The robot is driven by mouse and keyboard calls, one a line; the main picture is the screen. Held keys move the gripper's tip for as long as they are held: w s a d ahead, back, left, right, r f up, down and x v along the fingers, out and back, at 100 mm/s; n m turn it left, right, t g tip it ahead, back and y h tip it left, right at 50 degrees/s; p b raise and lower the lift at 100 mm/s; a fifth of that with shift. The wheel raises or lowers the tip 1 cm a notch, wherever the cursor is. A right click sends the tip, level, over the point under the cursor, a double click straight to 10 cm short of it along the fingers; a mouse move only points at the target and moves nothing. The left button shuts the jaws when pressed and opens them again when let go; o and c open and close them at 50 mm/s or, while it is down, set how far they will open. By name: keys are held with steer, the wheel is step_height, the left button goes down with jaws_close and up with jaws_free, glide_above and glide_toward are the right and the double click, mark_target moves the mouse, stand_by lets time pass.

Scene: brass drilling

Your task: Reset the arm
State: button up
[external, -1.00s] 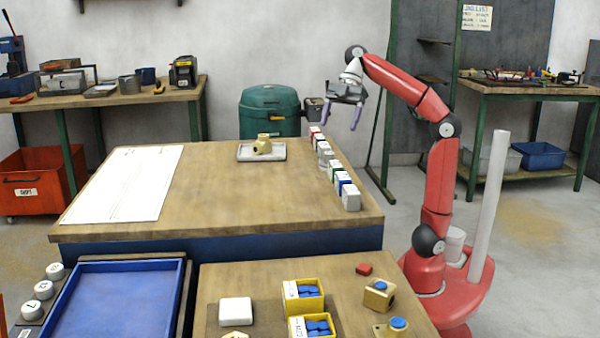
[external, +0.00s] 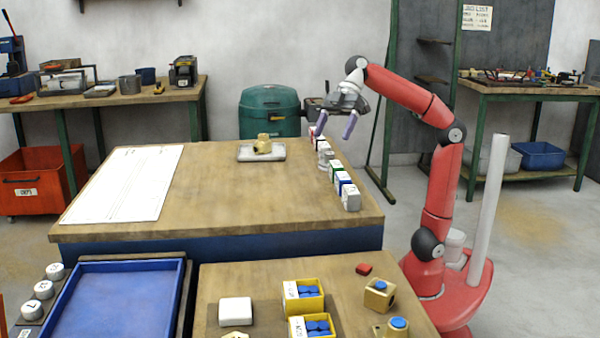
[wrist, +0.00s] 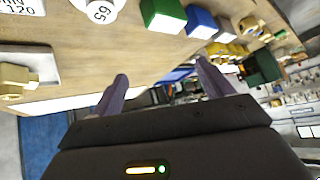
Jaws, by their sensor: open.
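My red arm stands at the right of the wooden table. My gripper (external: 335,126) is open and empty, with two purple fingers pointing down above the table's back right edge, close to the row of small coloured blocks (external: 341,178). In the wrist view my gripper (wrist: 160,85) shows its two fingers spread apart with nothing between them. A green block (wrist: 163,14), a blue block (wrist: 201,22) and a white round piece marked 65 (wrist: 98,10) lie beyond the fingers.
A brass part (external: 262,144) sits on a grey tray (external: 276,154) on the table (external: 235,200). A white sheet (external: 125,185) lies at the left. A front bench holds yellow bins (external: 303,296) and brass pieces (external: 379,294). The table's middle is clear.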

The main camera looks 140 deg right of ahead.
steer(key=w+a+m, duration=0.1)
steer(key=w+a, duration=0.2)
steer(key=w+a+m+t+b, duration=0.1)
steer(key=w+a, duration=0.2)
steer(key=w+a+f+m+t, duration=0.1)
steer(key=w+a, duration=0.2)
steer(key=shift+w+a+f+y+b, duration=0.1)
steer(key=shift+w+a+y+b, duration=0.2)
steer(key=shift+a+y+b, duration=0.1)
steer(key=w+a+f+m+t+y+b, duration=0.1)
steer(key=w+a+f+m, duration=0.15)
steer(key=a, duration=0.55)
steer(key=w+a+f+m+t+y+b, duration=0.1)
steer(key=w+a+m, duration=0.15)
steer(key=a, duration=0.55)
steer(key=s+a+f+n+g+y+p, duration=0.1)
steer(key=s+a+f+g+y, duration=0.1)
steer(key=a+f, duration=0.45)
steer(key=s+d+f+n+g+h+p, duration=0.2)
steer(key=s+d+f+n, duration=0.2)
steer(key=s+f, duration=0.3)
steer(key=s+d+f+n+g+h+p, duration=0.3)
steer(key=s+f, duration=0.5)
steer(key=f, duration=0.3)
steer(key=shift+s+d+f+n, duration=0.15)
steer(key=shift+d+n, duration=0.55)
steer(key=shift+d, duration=0.25)
